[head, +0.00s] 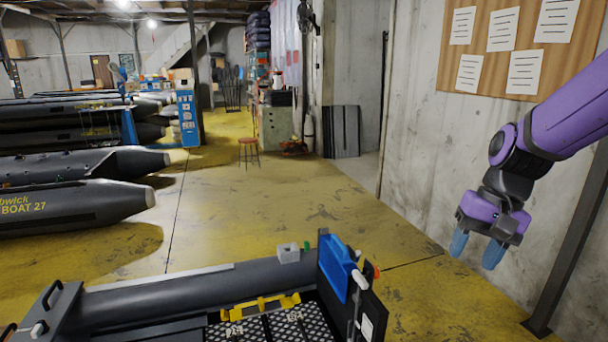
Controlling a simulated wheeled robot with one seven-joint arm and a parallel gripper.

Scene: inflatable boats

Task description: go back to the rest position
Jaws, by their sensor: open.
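My gripper (476,250) hangs at the right of the head view, at the end of my purple arm. Its two blue fingers point down and stand apart, with nothing between them. It is in the air in front of the concrete wall, to the right of the nearest boat (190,284) and apart from it. No other object is named by the task.
The nearest boat carries a blue panel (337,266), a grey block (288,252) and a yellow bracket (260,307). Several dark boats (75,208) lie at left. A red stool (248,152) stands farther back. A dark post (572,245) is right of my gripper. The middle floor is clear.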

